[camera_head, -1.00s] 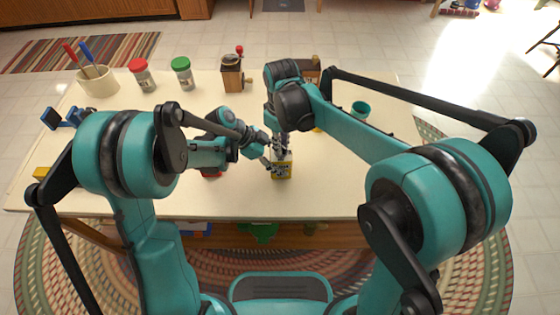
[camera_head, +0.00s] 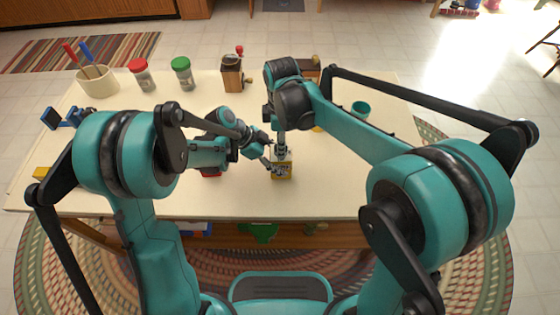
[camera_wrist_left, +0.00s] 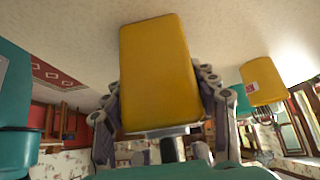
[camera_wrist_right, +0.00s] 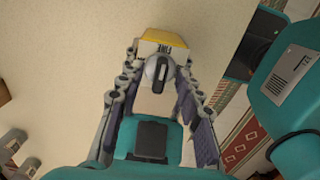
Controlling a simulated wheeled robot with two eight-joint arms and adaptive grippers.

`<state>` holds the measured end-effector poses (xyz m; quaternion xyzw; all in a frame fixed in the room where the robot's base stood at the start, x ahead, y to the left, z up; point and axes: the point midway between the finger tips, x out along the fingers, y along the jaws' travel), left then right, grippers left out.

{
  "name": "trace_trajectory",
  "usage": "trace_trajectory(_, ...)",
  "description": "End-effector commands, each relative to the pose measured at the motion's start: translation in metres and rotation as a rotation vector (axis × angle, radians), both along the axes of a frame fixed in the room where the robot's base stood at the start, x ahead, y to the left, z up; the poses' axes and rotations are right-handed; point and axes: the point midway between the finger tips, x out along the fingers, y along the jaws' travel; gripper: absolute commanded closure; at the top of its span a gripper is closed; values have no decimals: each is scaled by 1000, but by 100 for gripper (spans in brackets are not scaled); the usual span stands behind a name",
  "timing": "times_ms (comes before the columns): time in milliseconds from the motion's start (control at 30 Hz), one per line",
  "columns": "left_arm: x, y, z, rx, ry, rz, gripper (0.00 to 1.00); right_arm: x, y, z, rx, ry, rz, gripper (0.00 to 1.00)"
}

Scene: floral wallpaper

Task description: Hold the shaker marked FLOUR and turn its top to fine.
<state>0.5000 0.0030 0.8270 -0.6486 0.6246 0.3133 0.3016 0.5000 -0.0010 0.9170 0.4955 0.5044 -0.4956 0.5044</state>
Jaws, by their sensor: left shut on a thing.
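The yellow shaker (camera_head: 281,172) stands upright near the table's front middle; its label is too small to read. It also fills the middle of the left wrist view (camera_wrist_left: 158,75). My left gripper (camera_head: 268,163) comes from the left and is shut on the shaker's sides. In the right wrist view, the shaker's white top carries small dark lettering and a grey knob (camera_wrist_right: 158,73) with a dark pointer. My right gripper (camera_wrist_right: 159,68) points down over the top, fingers apart on either side of the knob. Whether they touch it is unclear.
A red-lidded jar (camera_head: 141,75), a green-lidded jar (camera_head: 182,73) and a wooden grinder (camera_head: 232,74) stand at the back. A red thing (camera_head: 210,173) lies beneath my left arm. Another yellow container (camera_wrist_left: 262,80) shows in the left wrist view. The table's front right is clear.

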Motion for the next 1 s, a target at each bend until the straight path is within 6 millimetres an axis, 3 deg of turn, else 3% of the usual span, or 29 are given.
trace_trajectory(700,0,0,0,1,0,0,70,0,0,60,0,0,-1,64)
trace_trajectory(1000,0,0,0,1,0,0,70,0,0,66,0,0,-1,64)
